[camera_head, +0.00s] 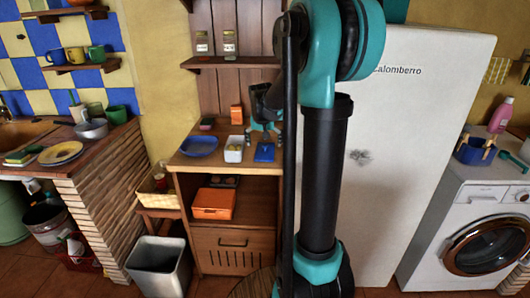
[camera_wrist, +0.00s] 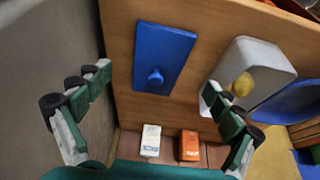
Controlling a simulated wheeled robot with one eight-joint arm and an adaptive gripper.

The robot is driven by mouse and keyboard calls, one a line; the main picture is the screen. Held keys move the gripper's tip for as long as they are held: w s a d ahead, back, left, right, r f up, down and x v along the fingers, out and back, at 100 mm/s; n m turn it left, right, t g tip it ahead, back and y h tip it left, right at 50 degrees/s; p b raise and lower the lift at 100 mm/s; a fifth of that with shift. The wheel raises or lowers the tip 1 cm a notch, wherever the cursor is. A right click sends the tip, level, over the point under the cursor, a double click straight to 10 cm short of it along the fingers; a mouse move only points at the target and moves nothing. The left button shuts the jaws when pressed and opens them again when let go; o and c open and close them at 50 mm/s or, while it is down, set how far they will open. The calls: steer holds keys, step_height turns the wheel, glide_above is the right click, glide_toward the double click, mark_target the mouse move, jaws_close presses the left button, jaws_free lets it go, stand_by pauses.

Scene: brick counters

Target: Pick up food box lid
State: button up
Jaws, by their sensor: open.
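The food box lid, a flat blue rectangle with a small round knob (camera_wrist: 163,58), lies on the wooden counter in the wrist view. It also shows in the head view (camera_head: 265,152), near the right end of the cabinet top. My gripper (camera_wrist: 157,80) is open and empty, with its fingers spread to the left and right of the lid. In the head view my gripper (camera_head: 264,126) is above the lid, partly hidden by my arm. A white food box (camera_head: 234,150) with yellow food inside stands beside the lid; it also shows in the wrist view (camera_wrist: 270,60).
A blue plate (camera_head: 199,146) lies left of the white box. An orange box (camera_head: 236,114) stands at the back of the counter. An orange case (camera_head: 213,203) sits on the shelf below. The white fridge (camera_head: 425,110) rises close on the right.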

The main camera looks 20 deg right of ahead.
mark_target(265, 153)
steer(key=shift+x, duration=2.6)
steer(key=shift+c, duration=0.6)
steer(key=c, duration=0.9)
